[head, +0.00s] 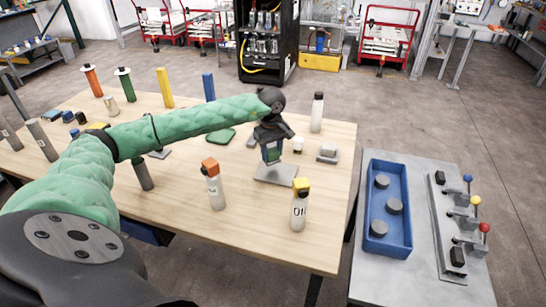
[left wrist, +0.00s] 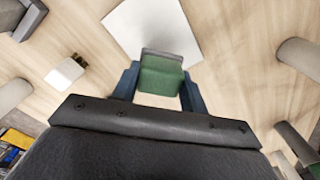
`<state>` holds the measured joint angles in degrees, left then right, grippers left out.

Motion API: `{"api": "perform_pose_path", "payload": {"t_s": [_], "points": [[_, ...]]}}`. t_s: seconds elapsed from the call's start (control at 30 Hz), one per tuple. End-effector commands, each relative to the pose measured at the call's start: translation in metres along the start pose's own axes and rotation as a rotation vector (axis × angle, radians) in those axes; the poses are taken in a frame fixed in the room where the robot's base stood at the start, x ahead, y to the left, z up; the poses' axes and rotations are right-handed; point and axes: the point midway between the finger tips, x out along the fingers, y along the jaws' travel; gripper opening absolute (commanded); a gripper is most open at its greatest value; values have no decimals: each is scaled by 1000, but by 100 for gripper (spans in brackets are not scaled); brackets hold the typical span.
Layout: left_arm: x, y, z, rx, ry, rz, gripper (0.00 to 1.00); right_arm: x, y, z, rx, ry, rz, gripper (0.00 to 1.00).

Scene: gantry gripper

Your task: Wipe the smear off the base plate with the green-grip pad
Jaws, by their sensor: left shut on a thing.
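My left gripper (head: 271,150) points down over the table and is shut on the green-grip pad (head: 272,156). In the left wrist view the pad (left wrist: 161,76) sits between my two blue-grey fingers, green on top with a grey lower edge. The flat pale grey base plate (head: 276,175) lies on the table just below the pad. In the left wrist view the plate (left wrist: 145,25) is partly hidden behind the pad. I cannot tell whether the pad touches the plate. I cannot make out a smear on the visible part of it. My right gripper is not in view.
An orange-capped bottle (head: 213,187) and a yellow-capped bottle (head: 300,208) stand in front of the plate. A black-capped bottle (head: 317,113), a small white jar (head: 298,145) and a grey block (head: 328,154) are behind and right. A blue tray (head: 404,225) is on the side table.

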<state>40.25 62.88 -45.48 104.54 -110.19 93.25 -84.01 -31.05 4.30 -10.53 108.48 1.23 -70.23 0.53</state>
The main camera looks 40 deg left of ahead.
Motion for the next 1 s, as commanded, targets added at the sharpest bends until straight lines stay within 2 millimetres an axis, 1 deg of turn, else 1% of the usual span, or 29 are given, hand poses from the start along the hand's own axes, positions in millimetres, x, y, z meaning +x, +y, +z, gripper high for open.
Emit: {"api": "perform_pose_path", "payload": {"t_s": [0.1, 0.3, 0.4, 0.63, 1.0], "points": [[-12, -2, -2, -4, 2, 0, 22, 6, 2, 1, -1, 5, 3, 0], [-30, -4, -3, -10, 0, 0, 22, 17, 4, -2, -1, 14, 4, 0], [-37, -6, -3, -13, 1, 1, 22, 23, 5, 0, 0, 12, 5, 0], [-40, -6, -3, -15, 0, 0, 22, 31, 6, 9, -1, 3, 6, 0], [-40, -6, -3, -15, 0, 0, 22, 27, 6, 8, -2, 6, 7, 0]]}}
